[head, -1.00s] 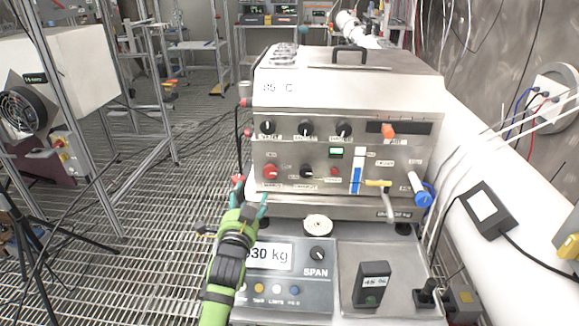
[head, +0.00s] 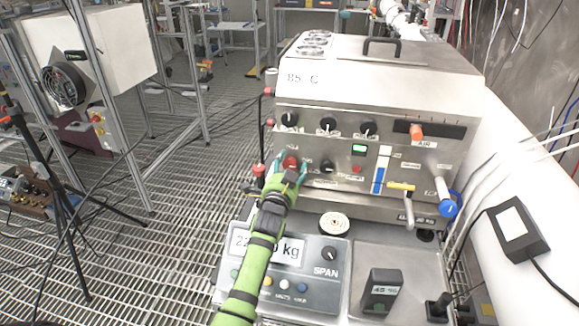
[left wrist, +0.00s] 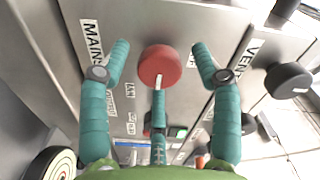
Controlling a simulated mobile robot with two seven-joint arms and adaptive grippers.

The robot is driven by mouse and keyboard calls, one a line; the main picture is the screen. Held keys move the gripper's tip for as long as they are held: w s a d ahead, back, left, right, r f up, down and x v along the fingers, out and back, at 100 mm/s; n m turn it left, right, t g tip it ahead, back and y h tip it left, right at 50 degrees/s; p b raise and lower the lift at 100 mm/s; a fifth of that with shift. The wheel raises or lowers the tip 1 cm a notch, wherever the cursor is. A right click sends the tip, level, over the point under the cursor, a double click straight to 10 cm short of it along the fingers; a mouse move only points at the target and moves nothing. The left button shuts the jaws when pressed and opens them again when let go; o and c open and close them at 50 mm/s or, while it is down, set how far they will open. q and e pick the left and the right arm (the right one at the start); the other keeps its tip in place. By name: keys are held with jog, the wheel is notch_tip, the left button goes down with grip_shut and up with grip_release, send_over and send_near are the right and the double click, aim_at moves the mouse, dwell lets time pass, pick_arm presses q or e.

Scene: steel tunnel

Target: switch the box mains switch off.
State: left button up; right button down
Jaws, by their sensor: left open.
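The box (head: 375,75) is a steel unit with a front panel of knobs and switches. Its mains switch is a round red knob (left wrist: 160,66) beside a "MAINS" label in the left wrist view; a pale line marks its lower rim. In the head view the same red knob (head: 291,161) is at the panel's lower left, partly hidden by my fingers. My left gripper (head: 290,168) is open in front of it. In the left wrist view two teal fingers stand either side of the knob and a third is below, with gaps at the sides. My right gripper is not in view.
Black knobs (head: 328,125) sit above and a black knob (head: 327,166) to the right of the red one. A yellow-handled lever (head: 401,186) and blue valve (head: 447,208) are farther right. A scale panel (head: 313,290) and a round white disc (head: 334,222) lie below.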

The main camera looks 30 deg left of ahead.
pick_arm(q)
jog(key=c, duration=0.9)
jog(key=shift+c, duration=1.2)
jog(key=shift+r, duration=0.1)
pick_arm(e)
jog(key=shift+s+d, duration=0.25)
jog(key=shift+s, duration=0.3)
